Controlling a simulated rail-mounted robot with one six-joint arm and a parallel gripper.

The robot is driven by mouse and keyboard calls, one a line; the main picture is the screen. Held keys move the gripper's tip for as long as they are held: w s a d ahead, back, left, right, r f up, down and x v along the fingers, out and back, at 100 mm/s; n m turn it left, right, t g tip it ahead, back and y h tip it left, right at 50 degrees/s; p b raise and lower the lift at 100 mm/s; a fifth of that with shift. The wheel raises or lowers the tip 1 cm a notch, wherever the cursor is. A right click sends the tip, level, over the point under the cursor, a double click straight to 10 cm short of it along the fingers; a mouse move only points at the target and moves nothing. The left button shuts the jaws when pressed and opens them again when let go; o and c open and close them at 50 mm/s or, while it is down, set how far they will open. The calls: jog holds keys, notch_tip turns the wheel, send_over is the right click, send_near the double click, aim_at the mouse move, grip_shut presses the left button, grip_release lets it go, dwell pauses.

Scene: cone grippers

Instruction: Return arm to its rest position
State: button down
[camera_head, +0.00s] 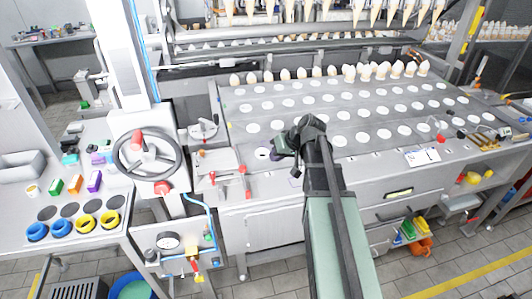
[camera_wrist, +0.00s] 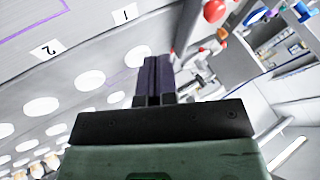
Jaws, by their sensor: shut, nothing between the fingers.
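My arm reaches forward from the bottom of the head view over the front of the grey machine table (camera_head: 350,150). My gripper (camera_head: 276,150) is a dark block over the table's front left part, beside one of the white round holes. In the wrist view the two dark fingers of my gripper (camera_wrist: 153,62) lie together, with nothing between them. Whether the fingertips touch the table cannot be told.
A row of cones (camera_head: 380,71) stands at the back of the table. A handwheel (camera_head: 147,155) and red-handled levers (camera_head: 243,180) are left of my gripper. Blue and yellow rings (camera_head: 85,222) lie on the left table. A white card (camera_head: 421,156) lies at right.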

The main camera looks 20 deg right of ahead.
jog(key=shift+s+d+r, duration=0.1)
jog(key=shift+s+r, duration=0.05)
jog(key=shift+r, duration=0.05)
jog(key=s, duration=0.2)
jog(key=s+a+f+m+g+h, duration=0.1)
jog(key=s, duration=0.1)
jog(key=s+f+g, duration=0.1)
jog(key=s, duration=0.1)
jog(key=shift+a+f+m+h, duration=0.1)
jog(key=shift+a+m+h, duration=0.2)
jog(key=shift+m, duration=0.1)
jog(key=s+a+n+g+h, duration=0.1)
jog(key=s+a, duration=0.3)
jog(key=a, duration=0.3)
jog(key=s+a+f+n+g+h, duration=0.1)
jog(key=s+a+g+h, duration=0.1)
jog(key=s+a, duration=0.3)
jog(key=shift+a, duration=0.9)
jog(key=shift+f, duration=0.1)
